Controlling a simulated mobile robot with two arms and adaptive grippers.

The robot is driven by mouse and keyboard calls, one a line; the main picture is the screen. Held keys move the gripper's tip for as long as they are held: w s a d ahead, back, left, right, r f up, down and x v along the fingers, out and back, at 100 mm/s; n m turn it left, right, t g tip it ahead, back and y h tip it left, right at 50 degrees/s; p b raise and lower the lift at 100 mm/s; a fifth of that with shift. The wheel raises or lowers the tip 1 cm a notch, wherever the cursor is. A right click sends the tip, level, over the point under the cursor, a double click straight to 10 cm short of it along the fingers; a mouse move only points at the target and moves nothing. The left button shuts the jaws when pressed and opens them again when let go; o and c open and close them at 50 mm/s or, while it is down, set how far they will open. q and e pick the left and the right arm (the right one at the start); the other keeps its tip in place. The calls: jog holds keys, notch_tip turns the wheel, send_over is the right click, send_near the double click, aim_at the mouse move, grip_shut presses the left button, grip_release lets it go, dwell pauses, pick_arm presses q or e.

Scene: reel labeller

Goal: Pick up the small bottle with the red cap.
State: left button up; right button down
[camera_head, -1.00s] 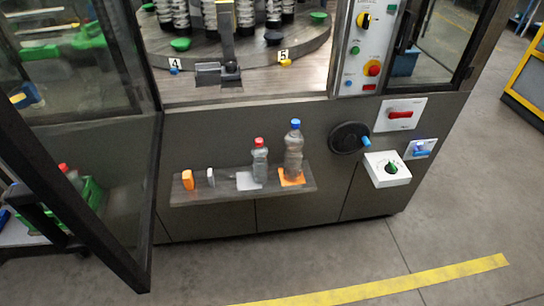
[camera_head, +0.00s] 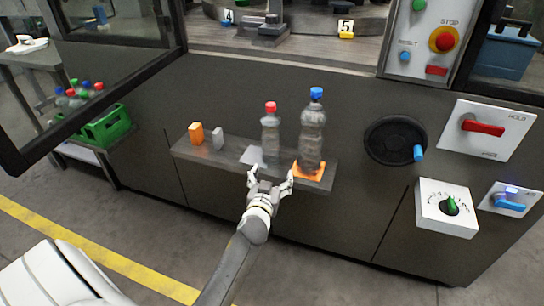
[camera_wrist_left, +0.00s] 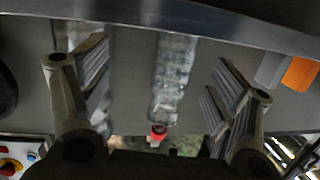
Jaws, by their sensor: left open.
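The small clear bottle with the red cap (camera_head: 270,135) stands upright on a narrow shelf (camera_head: 228,155) on the machine front. In the left wrist view the bottle (camera_wrist_left: 172,80) shows upside down, between the two fingers in the picture. My left gripper (camera_head: 270,178) is open and empty, in front of the shelf and just below the bottle in the head view. I cannot tell how far apart they are in depth. My right gripper is not in view.
An orange block (camera_head: 196,133) and a grey block (camera_head: 217,138) stand to the left. A black handwheel (camera_head: 393,140) and a white dial box (camera_head: 446,208) are further right.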

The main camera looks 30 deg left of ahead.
pick_arm(q)
jog(key=n+t+y+b, duration=0.1)
jog(key=y+b, duration=0.1)
send_near(269, 146)
jog(key=x, duration=0.7)
jog(key=shift+w, duration=0.1)
jog(key=x, duration=0.5)
jog(key=shift+d, duration=0.1)
jog(key=shift+w, duration=0.3)
jog(key=shift+w+a+r, duration=0.1)
jog(key=shift+w+a, duration=0.1)
jog(key=shift+a, duration=0.05)
jog(key=c, duration=1.4)
jog(key=shift+r, duration=0.1)
jog(key=shift+c, duration=0.6)
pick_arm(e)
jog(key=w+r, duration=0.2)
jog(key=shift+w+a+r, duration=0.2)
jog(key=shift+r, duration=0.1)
pick_arm(q)
jog(key=shift+r, duration=0.1)
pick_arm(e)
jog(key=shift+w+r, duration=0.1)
